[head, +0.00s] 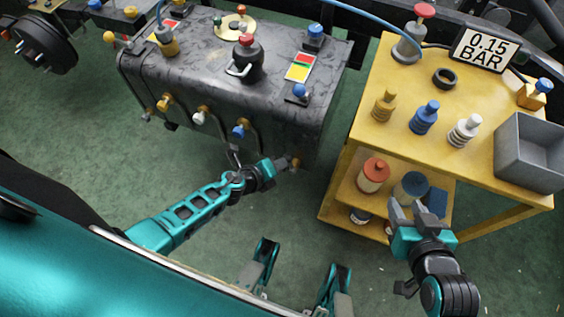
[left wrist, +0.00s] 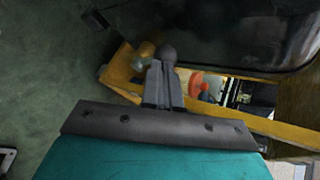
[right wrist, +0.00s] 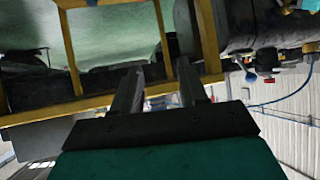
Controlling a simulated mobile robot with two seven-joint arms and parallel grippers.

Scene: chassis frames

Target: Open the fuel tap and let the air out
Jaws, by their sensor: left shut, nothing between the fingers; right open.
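The black tank (head: 222,98) stands at the upper middle of the head view. I cannot tell which one is the fuel tap. My right gripper (head: 402,208) is open and empty by the yellow cart (head: 384,150).
The cart carries several bottle-shaped fittings, a black ring (head: 444,78), a grey bin (head: 530,152) and a sign (head: 485,49) reading 0.15 BAR. A red-topped fitting (head: 245,58) stands on the tank. A blue hose (head: 330,8) crosses above. Green floor (head: 90,150) is clear at left.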

